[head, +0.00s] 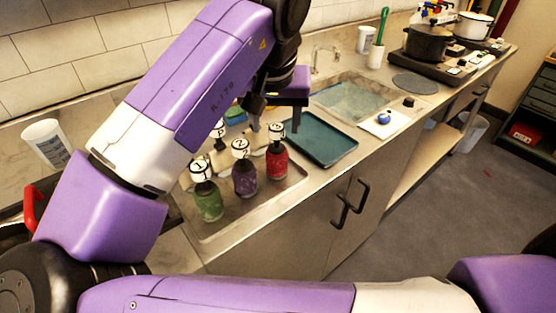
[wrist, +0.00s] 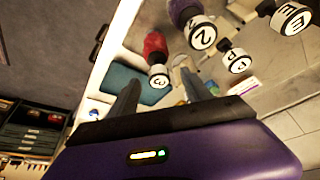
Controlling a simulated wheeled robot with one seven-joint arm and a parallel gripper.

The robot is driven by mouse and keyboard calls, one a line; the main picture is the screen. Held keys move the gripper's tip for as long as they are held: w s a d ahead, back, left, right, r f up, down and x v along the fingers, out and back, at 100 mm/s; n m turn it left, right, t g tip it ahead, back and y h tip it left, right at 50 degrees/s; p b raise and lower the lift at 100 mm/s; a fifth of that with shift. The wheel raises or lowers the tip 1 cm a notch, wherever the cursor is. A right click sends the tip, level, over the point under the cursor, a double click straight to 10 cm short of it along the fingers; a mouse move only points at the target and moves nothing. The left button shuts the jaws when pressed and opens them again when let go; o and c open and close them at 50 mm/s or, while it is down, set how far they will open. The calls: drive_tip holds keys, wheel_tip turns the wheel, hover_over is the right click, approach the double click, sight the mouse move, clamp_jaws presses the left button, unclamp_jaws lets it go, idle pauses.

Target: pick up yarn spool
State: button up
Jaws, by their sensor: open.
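My gripper (head: 275,122) is open and points down above the counter, just behind the red bottle. In the wrist view my gripper (wrist: 158,82) has its two fingers apart with nothing between the tips. I cannot surely tell which thing is the yarn spool. A pale beige object (head: 256,141) lies behind the purple and red bottles, partly hidden by them and by my gripper. A beige shape also shows beside the right finger in the wrist view (wrist: 184,64). A small blue round thing (head: 383,118) sits on a white card farther right.
Labelled bottles stand close on a metal tray: green (head: 207,204), purple (head: 244,180) and red (head: 277,163). Their white caps rise near my gripper. A teal tray (head: 322,139) lies to the right, before the sink (head: 352,100). A white cup (head: 46,141) stands left.

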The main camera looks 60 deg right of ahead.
sight(278, 138)
drive_tip(key=x, duration=0.6)
drive_tip(key=shift+d, duration=0.15)
clamp_jaws()
drive_tip(key=shift+s+f, duration=0.1)
idle(1.2)
